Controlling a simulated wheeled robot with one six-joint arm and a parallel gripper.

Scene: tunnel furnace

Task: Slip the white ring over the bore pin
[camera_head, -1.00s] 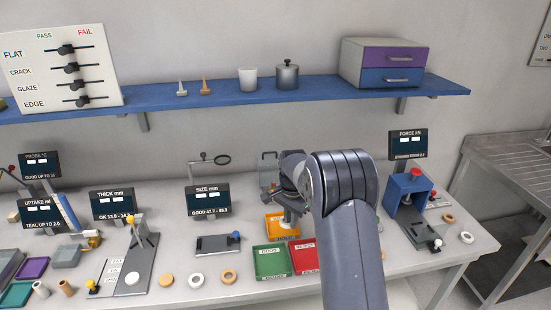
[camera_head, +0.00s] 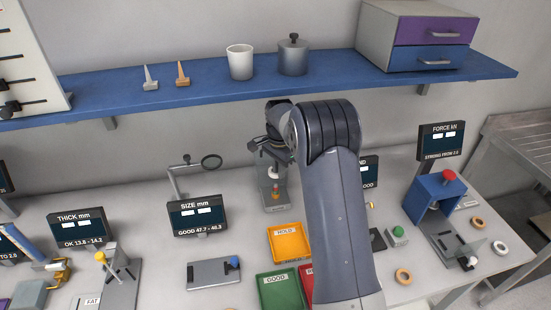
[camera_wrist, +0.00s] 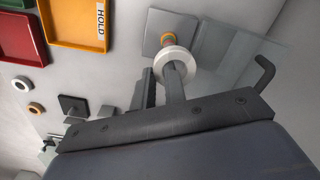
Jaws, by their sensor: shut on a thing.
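The white ring (camera_wrist: 187,58) is held at the fingertips of my gripper (camera_wrist: 163,78) in the wrist view. One finger lies across the ring's opening. The bore pin (camera_wrist: 166,38), with orange and green bands, stands on a grey square base just past the ring. In this view the ring overlaps the pin's near end, and I cannot tell whether it is around the pin or only in front of it. In the head view my gripper (camera_head: 272,160) is directly above the banded pin (camera_head: 275,190). My arm partly hides this area.
A clear guard (camera_wrist: 225,50) with a dark bent handle (camera_wrist: 263,72) stands close beside the pin. The orange HOLD tray (camera_head: 290,243) and green GOOD tray (camera_head: 282,291) lie in front. The blue shelf (camera_head: 210,86) runs above. A size gauge display (camera_head: 199,217) stands to the left.

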